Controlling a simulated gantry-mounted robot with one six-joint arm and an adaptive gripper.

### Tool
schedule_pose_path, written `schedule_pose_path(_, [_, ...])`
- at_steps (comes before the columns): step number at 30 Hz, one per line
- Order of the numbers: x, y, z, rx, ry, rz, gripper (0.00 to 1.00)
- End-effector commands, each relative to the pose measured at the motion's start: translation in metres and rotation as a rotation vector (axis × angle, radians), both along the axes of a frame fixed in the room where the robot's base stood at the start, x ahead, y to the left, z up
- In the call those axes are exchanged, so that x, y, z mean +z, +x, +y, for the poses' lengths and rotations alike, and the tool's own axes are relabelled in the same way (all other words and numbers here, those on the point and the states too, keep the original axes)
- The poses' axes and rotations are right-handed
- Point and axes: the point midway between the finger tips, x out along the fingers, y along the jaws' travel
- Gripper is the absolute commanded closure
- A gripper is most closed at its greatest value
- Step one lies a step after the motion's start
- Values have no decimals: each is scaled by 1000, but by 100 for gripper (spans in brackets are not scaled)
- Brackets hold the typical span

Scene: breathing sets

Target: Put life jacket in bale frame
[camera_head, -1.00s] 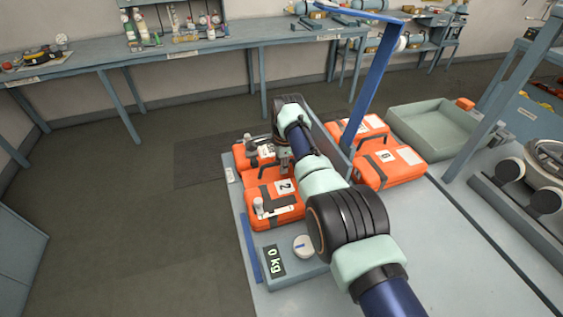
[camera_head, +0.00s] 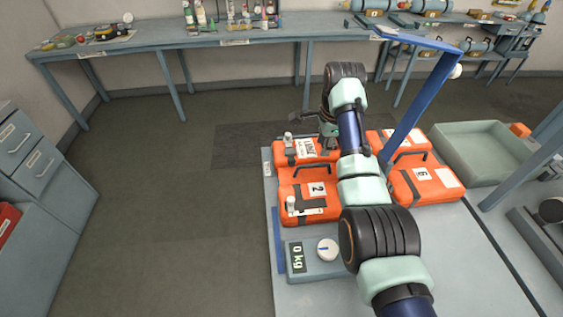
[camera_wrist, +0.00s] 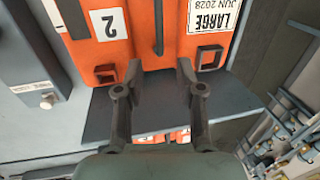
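Orange life jackets lie folded in blocks on the grey table. One marked LARGE (camera_head: 303,150) lies at the back left, and one marked 2 (camera_head: 312,197) lies in front of it. More orange packs, one marked 6 (camera_head: 427,184), lie to the right of my arm. My gripper (camera_wrist: 158,64) is open, its two fingers apart at the edge of an orange pack with a dark strap, nothing clearly clamped. In the head view my gripper is partly hidden at the back-left packs. A tall blue post with a top bar (camera_head: 407,100) rises behind; I cannot tell whether it is the bale frame.
A scale reading 0 kg (camera_head: 298,257) with a round white knob stands at the table's front left. A grey-green tray (camera_head: 490,125) stands at the back right. A workbench (camera_head: 230,40) with bottles runs along the wall. Drawers (camera_head: 30,150) stand at the left.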

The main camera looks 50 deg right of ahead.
Motion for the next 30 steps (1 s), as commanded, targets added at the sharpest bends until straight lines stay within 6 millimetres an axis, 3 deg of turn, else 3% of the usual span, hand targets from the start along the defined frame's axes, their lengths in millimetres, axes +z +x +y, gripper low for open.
schedule_pose_path(9, [-3, 5, 4, 24, -8, -3, 62])
schedule_pose_path(11, [-10, 20, 18, 97, -35, -15, 62])
schedule_pose_path(13, [-24, 49, 50, 260, -99, -40, 62])
schedule_pose_path(14, [-31, 65, 70, 354, -140, -55, 62])
schedule_pose_path(17, [-50, 107, 159, 730, -313, -114, 62])
schedule_pose_path(18, [-55, 117, 200, 885, -395, -138, 62])
schedule_pose_path(20, [-57, 121, 261, 1107, -525, -173, 62])
schedule_pose_path(21, [-56, 117, 302, 1248, -619, -196, 62])
schedule_pose_path(24, [-44, 87, 395, 1560, -859, -248, 62])
schedule_pose_path(27, [-25, 46, 460, 1779, -1080, -287, 62])
schedule_pose_path(30, [-8, 12, 496, 1904, -1238, -308, 62])
